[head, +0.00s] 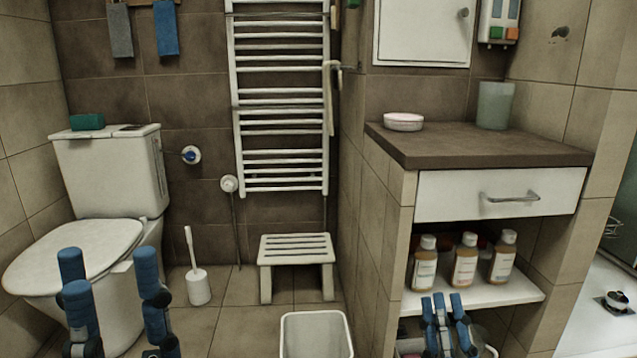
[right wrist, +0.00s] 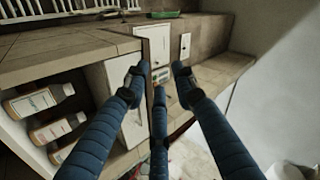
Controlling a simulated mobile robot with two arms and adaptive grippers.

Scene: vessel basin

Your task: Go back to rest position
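My left gripper (head: 112,280) is low at the left in the head view, in front of the toilet. Its blue fingers stand upright and apart, with nothing between them. My right gripper (head: 445,305) is at the bottom right, in front of the lower part of the open shelf. In the right wrist view, the right gripper (right wrist: 158,75) has its blue fingers spread with a gap between the tips and holds nothing.
The toilet (head: 75,250) is behind my left gripper. A white bin (head: 316,335) and a slatted stool (head: 296,250) stand in the middle. The cabinet (head: 500,195) has bottles (head: 465,260) on its shelf. Bare floor (head: 235,325) lies left of the bin.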

